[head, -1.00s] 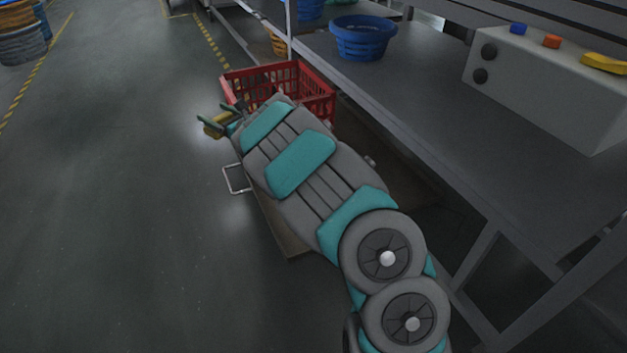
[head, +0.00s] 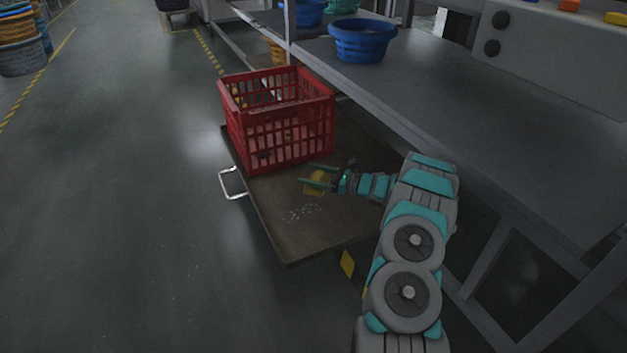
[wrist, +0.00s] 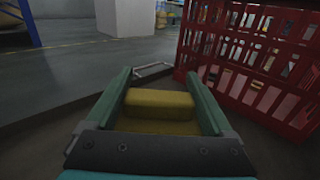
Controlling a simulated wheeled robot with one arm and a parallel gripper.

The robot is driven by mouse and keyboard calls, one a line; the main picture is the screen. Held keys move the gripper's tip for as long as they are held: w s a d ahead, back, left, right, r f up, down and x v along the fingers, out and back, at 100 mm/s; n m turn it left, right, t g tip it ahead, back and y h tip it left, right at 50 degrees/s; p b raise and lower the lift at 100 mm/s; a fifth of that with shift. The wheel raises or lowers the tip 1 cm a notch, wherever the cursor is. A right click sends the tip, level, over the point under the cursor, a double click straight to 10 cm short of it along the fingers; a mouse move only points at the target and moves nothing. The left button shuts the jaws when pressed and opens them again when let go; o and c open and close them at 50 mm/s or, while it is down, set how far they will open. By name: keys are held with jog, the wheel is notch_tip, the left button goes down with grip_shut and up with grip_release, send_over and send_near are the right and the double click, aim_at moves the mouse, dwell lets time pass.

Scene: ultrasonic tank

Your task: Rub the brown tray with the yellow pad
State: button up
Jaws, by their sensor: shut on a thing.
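The brown tray (head: 330,215) lies low beside the shelf, a flat dark board with a metal handle (head: 231,184) on its left side. A patch of pale specks (head: 302,212) shows on its bare part. My gripper (head: 318,180) is over the tray, shut on the yellow pad (head: 313,186). In the wrist view the yellow pad (wrist: 158,103) sits between the two green fingers. I cannot tell whether the pad touches the tray.
A red basket (head: 280,125) stands on the tray's far part, close to my gripper. A grey shelf (head: 450,120) with a blue basket (head: 362,40) and a control box (head: 555,45) runs along the right. The floor (head: 150,220) to the left is clear.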

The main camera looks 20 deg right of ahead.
jog(key=shift+s+d+f, duration=0.25)
jog(key=shift+s+f, duration=0.05)
jog(key=shift+f, duration=3.05)
jog(key=shift+f, duration=0.55)
